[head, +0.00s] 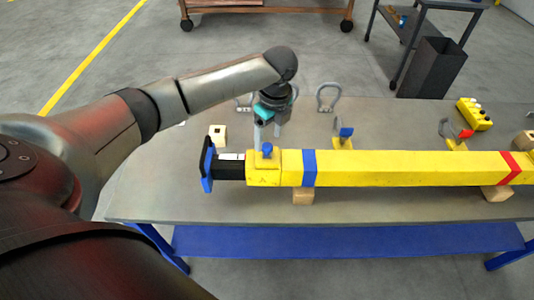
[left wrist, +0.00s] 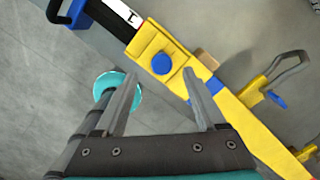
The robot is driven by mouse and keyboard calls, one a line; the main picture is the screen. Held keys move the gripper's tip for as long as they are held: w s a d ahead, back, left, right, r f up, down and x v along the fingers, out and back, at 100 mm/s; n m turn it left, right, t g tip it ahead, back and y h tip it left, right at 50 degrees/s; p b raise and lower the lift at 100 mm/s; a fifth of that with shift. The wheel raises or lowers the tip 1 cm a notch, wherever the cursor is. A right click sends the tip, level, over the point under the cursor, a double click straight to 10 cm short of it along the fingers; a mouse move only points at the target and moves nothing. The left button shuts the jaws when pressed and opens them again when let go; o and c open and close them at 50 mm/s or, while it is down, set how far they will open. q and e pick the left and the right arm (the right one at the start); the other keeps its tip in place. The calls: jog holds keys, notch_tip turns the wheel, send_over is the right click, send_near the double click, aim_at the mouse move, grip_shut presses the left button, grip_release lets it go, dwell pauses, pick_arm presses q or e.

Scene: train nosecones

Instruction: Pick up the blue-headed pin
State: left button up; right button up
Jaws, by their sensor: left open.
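The blue-headed pin (head: 267,149) stands in the yellow collar (head: 263,172) near the left end of a long yellow beam (head: 400,168). In the left wrist view its round blue head (left wrist: 161,63) shows from above. My left gripper (head: 267,137) is open and empty, pointing down just above and behind the pin in the head view. In the left wrist view the pin head appears between and slightly beyond the two fingertips (left wrist: 160,74), and I see no contact. My right gripper is not in view.
The beam rests on wooden blocks (head: 303,196) on a grey table (head: 250,208). Behind it stand a yellow clamp with a blue part (head: 345,138), another with red (head: 460,140), metal shackles (head: 328,97) and a yellow button box (head: 474,114). The front table strip is clear.

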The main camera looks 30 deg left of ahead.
aim_at(267, 146)
pick_arm(q)
jog(key=shift+w+a+f, duration=0.1)
jog(key=shift+a+f, duration=0.1)
jog(key=shift+f, duration=1.15)
jog(key=shift+w+a+f, duration=0.1)
jog(key=shift+a+f, duration=0.1)
jog(key=shift+f, duration=1.15)
jog(key=shift+c, duration=0.3)
grip_shut()
